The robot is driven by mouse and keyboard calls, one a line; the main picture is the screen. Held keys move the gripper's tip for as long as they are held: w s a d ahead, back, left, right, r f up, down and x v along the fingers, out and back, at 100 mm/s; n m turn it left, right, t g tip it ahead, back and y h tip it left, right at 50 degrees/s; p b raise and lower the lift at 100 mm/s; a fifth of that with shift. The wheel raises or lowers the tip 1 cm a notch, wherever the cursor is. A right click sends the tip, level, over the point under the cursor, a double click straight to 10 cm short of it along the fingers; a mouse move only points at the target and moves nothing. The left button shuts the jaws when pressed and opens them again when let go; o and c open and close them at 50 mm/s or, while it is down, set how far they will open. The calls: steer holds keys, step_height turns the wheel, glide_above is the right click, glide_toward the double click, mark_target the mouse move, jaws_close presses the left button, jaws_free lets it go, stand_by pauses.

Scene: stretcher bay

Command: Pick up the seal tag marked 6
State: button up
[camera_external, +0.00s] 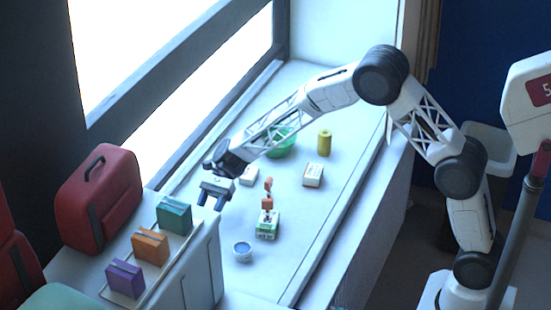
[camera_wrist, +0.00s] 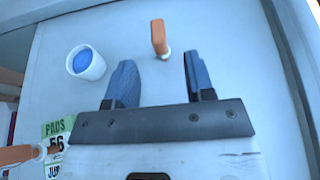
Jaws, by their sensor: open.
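My gripper (camera_external: 211,205) is open and empty above the white sill, left of the pads box in the external view. In the wrist view its two blue fingers (camera_wrist: 160,75) are spread apart. An orange tag (camera_wrist: 158,37) with a pale lower end lies just beyond the fingertips, in line with the gap. Another orange piece (camera_wrist: 15,155) enters at the left edge by the pads box. The external view shows an upper orange piece (camera_external: 267,185) and a lower one (camera_external: 268,203) by that box. No 6 is readable on any, and I cannot match them between views.
A white cup with blue contents (camera_wrist: 85,66) also shows in the external view (camera_external: 242,253). The pads box (camera_external: 267,228) stands behind it. A green bowl (camera_external: 282,145), yellow cylinder (camera_external: 324,143) and white boxes (camera_external: 313,174) are farther back. Coloured packs (camera_external: 150,246) are left.

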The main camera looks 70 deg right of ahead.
steer(key=shift+x, duration=1.3)
steer(key=shift+x, duration=2.6)
steer(key=shift+s, duration=0.1)
steer(key=shift+c, duration=0.2)
jaws_close()
